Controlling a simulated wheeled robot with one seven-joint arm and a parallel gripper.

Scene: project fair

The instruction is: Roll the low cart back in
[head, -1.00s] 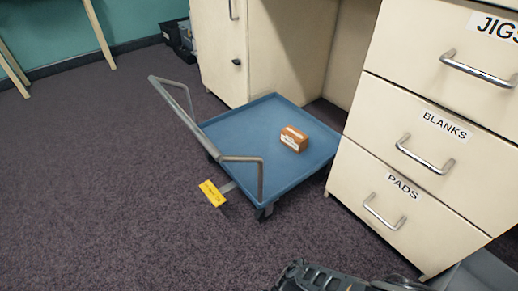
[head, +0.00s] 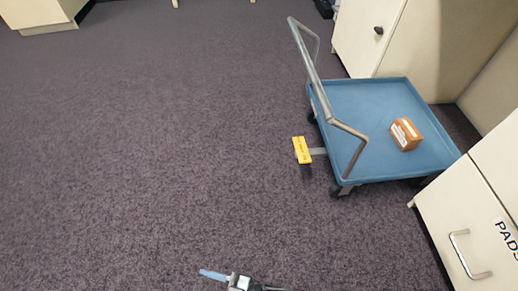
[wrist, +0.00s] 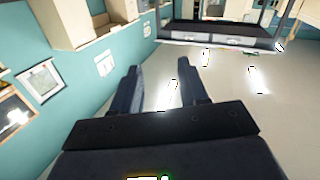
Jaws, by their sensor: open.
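The low blue cart (head: 352,108) stands on the carpet at the right of the head view, partly inside the gap between the cream cabinets. Its grey push handle (head: 322,88) rises on the left side. A yellow tag (head: 302,150) sticks out from its near left edge. A small orange-brown box (head: 405,134) sits on the deck. My gripper (head: 222,278) shows only in part at the bottom edge of the head view, well apart from the cart. In the wrist view, my gripper (wrist: 158,75) has its two fingers apart with nothing between them.
A cream drawer cabinet (head: 450,215) marked PADS stands right of the cart. Another cream cabinet (head: 362,35) stands behind it. The dark carpet (head: 150,150) left of the cart is clear. The wrist view faces a teal wall (wrist: 90,95).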

